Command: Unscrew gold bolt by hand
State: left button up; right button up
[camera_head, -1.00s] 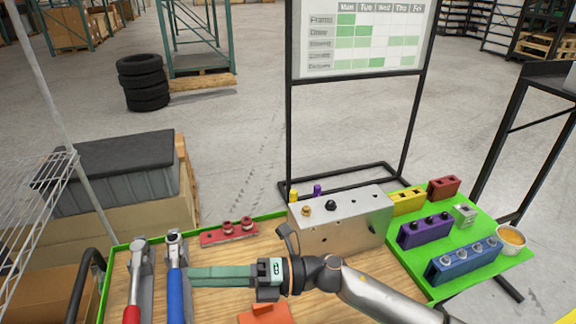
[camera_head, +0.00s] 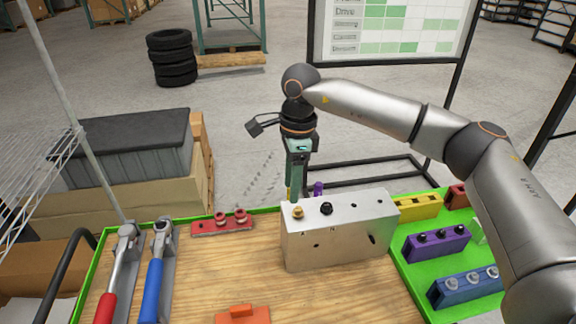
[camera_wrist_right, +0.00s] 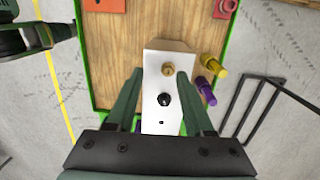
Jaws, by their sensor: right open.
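The gold bolt (camera_head: 298,212) stands in the top of the silver metal block (camera_head: 340,236), near its left end. A black bolt (camera_head: 326,208) is beside it. My right gripper (camera_head: 297,197) points down, close above or behind the gold bolt; the exact gap is hard to judge. In the right wrist view, the open fingers of this gripper (camera_wrist_right: 160,73) lie on either side of the gold bolt (camera_wrist_right: 168,69), with visible space on both sides. Part of what looks like my left gripper (camera_wrist_right: 68,31) shows at the upper left; its jaws are unclear.
A red rack (camera_head: 222,225) and two ratchet wrenches, red (camera_head: 118,275) and blue (camera_head: 155,275), are left of the block. Purple (camera_head: 438,243) and blue (camera_head: 465,287) holders sit on the green mat at right. An orange piece (camera_head: 242,314) lies in front. Bare wood lies between.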

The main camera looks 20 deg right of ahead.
jog(key=w+d+r+h, duration=0.1)
jog(key=d, duration=0.1)
jog(key=b, duration=0.5)
send_over(298, 208)
notch_tip(298, 208, down, 5)
jog(key=shift+s+f, duration=0.1)
jog(key=shift+f, duration=0.1)
jog(key=shift+p, duration=0.4)
jog(key=shift+f, duration=0.15)
jog(key=shift+f+b, duration=1.3)
jog(key=shift+f, duration=0.6)
jog(key=shift+r, duration=0.1)
jog(key=shift+r+p, duration=0.15)
jog(key=shift+p, duration=0.15)
